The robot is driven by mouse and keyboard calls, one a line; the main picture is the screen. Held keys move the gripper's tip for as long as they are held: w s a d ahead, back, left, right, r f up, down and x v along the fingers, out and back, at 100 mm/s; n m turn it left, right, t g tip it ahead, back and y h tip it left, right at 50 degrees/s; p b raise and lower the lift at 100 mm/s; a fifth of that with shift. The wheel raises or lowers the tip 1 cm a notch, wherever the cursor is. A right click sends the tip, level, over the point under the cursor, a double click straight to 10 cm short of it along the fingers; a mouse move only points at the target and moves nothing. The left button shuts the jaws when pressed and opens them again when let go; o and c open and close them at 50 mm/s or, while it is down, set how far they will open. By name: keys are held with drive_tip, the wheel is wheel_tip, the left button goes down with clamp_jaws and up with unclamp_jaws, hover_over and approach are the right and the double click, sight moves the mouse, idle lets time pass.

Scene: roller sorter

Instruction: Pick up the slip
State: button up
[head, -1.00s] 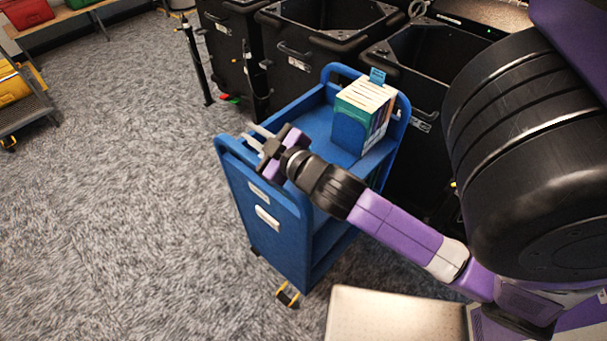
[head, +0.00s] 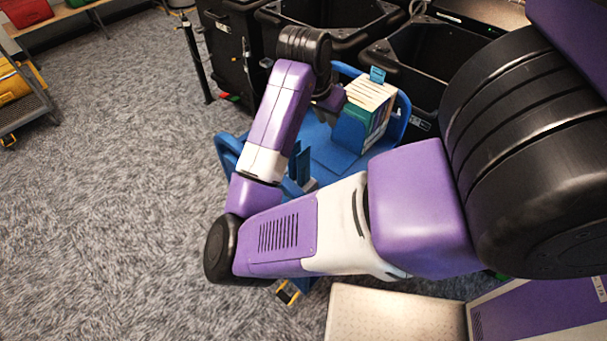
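A small blue slip (head: 377,75) sticks up from the top of a block of books (head: 366,116) with pale page edges and blue-green covers. The block stands on the blue cart (head: 335,160). My gripper (head: 336,100) is at the left side of the block, lower in the picture than the slip and apart from it. The gripper is partly hidden behind my wrist, and its fingertips cannot be made out.
Black open-topped bins (head: 325,22) stand close behind the cart. A post (head: 196,58) rises from the floor left of them. Grey carpet (head: 110,180) is clear to the left. A rack with a yellow bag (head: 14,85) stands at the far left.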

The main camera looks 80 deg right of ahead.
sight(303, 165)
drive_tip(key=w+a+f+y, duration=0.1)
drive_tip(key=a, duration=0.1)
drive_tip(key=w+a+m+t+y, duration=0.1)
drive_tip(key=w+a+y, duration=0.1)
drive_tip(key=a, duration=0.1)
drive_tip(key=w+a+f+t+y, duration=0.1)
drive_tip(key=a, duration=0.2)
drive_tip(key=shift+w+a+f+m, duration=0.15)
drive_tip(key=shift+w+f+m, duration=0.15)
drive_tip(key=shift+f+m, duration=0.1)
drive_tip(key=shift+f+p, duration=0.5)
drive_tip(key=shift+f, duration=3.2)
clamp_jaws()
drive_tip(key=shift+r, duration=0.1)
